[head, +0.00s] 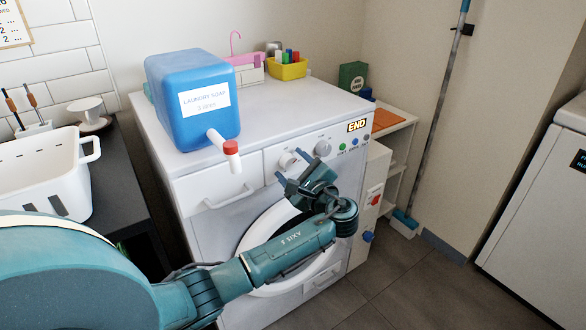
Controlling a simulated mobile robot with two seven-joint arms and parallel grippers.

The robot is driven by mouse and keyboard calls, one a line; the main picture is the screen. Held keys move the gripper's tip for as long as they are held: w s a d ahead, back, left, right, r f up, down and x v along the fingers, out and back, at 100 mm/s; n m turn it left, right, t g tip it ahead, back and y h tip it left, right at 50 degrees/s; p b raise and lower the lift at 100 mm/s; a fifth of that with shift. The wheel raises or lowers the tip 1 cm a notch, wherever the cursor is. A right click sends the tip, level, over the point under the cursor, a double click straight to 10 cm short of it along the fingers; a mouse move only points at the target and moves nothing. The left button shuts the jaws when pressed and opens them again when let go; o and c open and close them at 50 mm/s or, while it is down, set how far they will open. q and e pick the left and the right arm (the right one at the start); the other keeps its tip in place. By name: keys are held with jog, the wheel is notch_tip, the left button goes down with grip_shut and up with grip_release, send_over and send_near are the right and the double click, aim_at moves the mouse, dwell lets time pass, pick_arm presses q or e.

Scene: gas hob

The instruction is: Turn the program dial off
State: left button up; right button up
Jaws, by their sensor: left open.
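The white washing machine (215,235) stands in the middle, with two round knobs on its front panel. One knob (288,160) is pale and sits on the left; the other knob (322,148) is greyer and sits to its right. I cannot tell from labels which one is the program dial. A lit "END" display (357,126) is to their right. My left gripper (290,172) is open just in front of and below the left knob, its fingers pointing toward it. Contact cannot be made out. My right gripper is not in view.
A blue laundry soap jug (190,85) stands on the machine, its red-capped spout (231,148) jutting over the front edge. A yellow basket (288,70) is at the back. A white tub (35,165) is on the dark counter at left.

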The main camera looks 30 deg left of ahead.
pick_arm(q)
jog(key=c, duration=1)
